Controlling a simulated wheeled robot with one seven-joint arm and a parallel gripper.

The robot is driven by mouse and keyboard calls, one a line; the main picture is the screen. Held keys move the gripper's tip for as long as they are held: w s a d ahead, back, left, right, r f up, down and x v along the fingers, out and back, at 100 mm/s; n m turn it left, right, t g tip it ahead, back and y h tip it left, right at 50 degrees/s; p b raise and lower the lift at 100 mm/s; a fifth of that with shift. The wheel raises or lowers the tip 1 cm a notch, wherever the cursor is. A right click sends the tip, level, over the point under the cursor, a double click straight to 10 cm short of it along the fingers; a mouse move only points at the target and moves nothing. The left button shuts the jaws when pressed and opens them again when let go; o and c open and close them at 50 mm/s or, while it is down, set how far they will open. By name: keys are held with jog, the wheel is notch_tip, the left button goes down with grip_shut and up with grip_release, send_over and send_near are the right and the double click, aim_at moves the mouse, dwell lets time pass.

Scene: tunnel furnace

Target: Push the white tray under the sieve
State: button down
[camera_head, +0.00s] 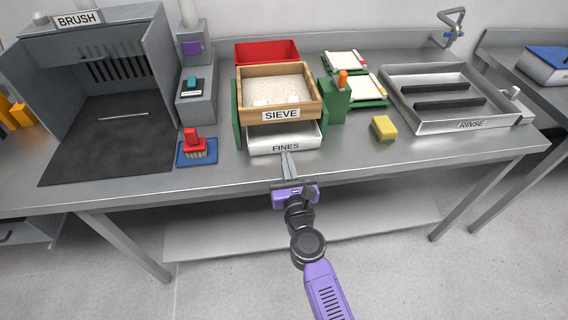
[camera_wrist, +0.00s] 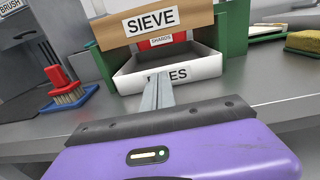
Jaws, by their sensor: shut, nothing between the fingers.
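The white tray (camera_head: 258,145), labelled FINES, sits on the bench below the wooden sieve (camera_head: 310,107). Its front sticks out toward me past the sieve's front, and its rear lies under the sieve. In the wrist view the tray (camera_wrist: 205,70) shows its open inside, and the sieve (camera_wrist: 195,20) is above and behind its front wall. My gripper (camera_head: 289,155) is shut and empty, with its fingertips at the tray's front wall. In the wrist view the fingers (camera_wrist: 158,84) cover part of the FINES label; whether they touch the wall I cannot tell.
Green supports (camera_head: 334,103) flank the sieve. A red bin (camera_head: 266,50) stands behind it. A red brush on a blue holder (camera_head: 183,159) is to the left, a yellow sponge (camera_head: 383,128) to the right. The RINSE basin (camera_head: 500,124) is farther right. The bench's front edge is clear.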

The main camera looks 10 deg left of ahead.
jog(key=shift+s+d+r, duration=0.15)
jog(key=shift+s+r, duration=0.05)
jog(key=shift+s, duration=0.55)
jog(key=shift+s+d+f+p, duration=0.15)
jog(key=shift+s+f+p, duration=0.05)
jog(key=shift+f+p, duration=0.1)
jog(key=v, duration=0.8)
jog(key=shift+p, duration=0.35)
jog(key=shift+r, duration=0.1)
